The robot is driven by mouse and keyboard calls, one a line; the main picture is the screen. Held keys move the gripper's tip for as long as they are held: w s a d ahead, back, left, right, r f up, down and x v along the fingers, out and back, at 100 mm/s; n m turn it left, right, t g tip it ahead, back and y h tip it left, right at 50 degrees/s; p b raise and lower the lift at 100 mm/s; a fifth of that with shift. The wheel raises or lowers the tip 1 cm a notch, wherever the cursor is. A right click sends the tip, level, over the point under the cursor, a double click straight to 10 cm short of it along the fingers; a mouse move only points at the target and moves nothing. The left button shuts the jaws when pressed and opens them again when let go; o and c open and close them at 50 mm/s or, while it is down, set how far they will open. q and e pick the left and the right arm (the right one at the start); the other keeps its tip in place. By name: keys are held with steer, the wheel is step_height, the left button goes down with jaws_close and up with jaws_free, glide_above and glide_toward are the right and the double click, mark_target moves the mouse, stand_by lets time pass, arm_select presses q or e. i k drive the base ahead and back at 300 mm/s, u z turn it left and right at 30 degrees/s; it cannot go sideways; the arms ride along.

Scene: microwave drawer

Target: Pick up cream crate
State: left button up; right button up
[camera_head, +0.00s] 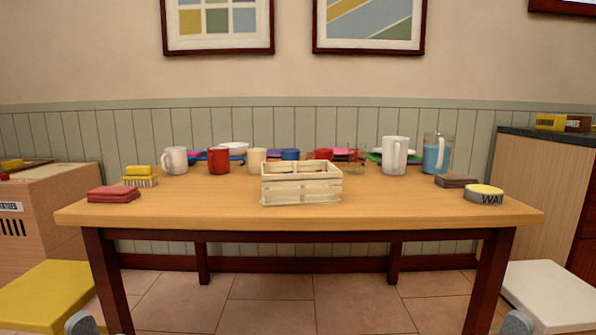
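The cream crate (301,191) is a slatted wooden box standing upright on the wooden table (200,213), near the middle of its front edge. Its top is open, and I cannot make out clearly what is inside. Nothing of mine touches it. Only small grey rounded parts of my arms show at the bottom left and bottom right, far below and apart from the crate. Neither of my grippers is visible.
A red cloth stack (114,194) lies left; a round tin (483,194) lies right. Table space beside the crate is clear. A yellow stool (45,292) and white stool (548,290) flank the table.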

mark_target(296, 188)
steer(key=u, duration=1.2)
steer(key=i, duration=0.45)
steer(key=z, duration=0.9)
